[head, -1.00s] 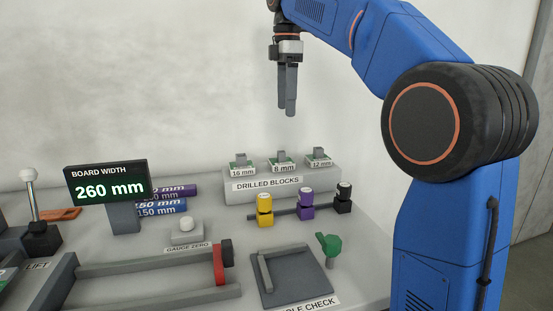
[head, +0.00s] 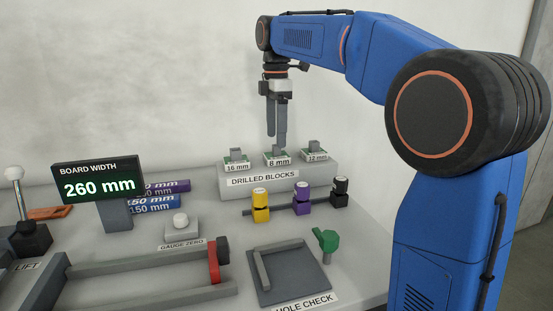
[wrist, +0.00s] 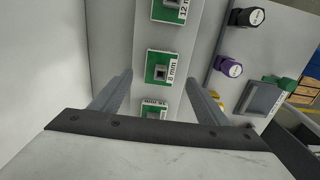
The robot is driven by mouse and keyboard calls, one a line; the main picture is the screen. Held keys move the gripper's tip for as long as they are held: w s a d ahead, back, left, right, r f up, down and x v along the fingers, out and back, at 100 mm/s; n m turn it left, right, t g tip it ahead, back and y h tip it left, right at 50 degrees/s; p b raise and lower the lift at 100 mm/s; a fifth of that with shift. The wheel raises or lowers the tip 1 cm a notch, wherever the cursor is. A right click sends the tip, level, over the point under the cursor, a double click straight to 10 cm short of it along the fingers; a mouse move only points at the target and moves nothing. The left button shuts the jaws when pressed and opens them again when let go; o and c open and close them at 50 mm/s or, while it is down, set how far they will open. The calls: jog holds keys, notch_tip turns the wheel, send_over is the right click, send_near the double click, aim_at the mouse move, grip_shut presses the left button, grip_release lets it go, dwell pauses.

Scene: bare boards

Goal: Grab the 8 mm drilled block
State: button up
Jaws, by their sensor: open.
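The 8 mm drilled block (head: 277,150) is a small grey block on a green and white base, the middle one of three on the drilled blocks stand (head: 300,175). In the wrist view the 8 mm block (wrist: 161,73) lies ahead, between the lines of my two fingers. My gripper (head: 277,135) points down with its fingertips close above the 8 mm block in the head view. It is open and empty; the fingers (wrist: 160,85) stand apart in the wrist view. Whether the tips touch the block cannot be told.
The 16 mm block (head: 236,157) and the 12 mm block (head: 314,147) stand close on either side. Yellow (head: 261,205), purple (head: 302,196) and black (head: 340,192) knobs stand in front of the stand. A wall (head: 120,80) rises behind.

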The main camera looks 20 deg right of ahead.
aim_at(277, 155)
jog(key=shift+f, duration=2.9)
jog(key=c, duration=1.2)
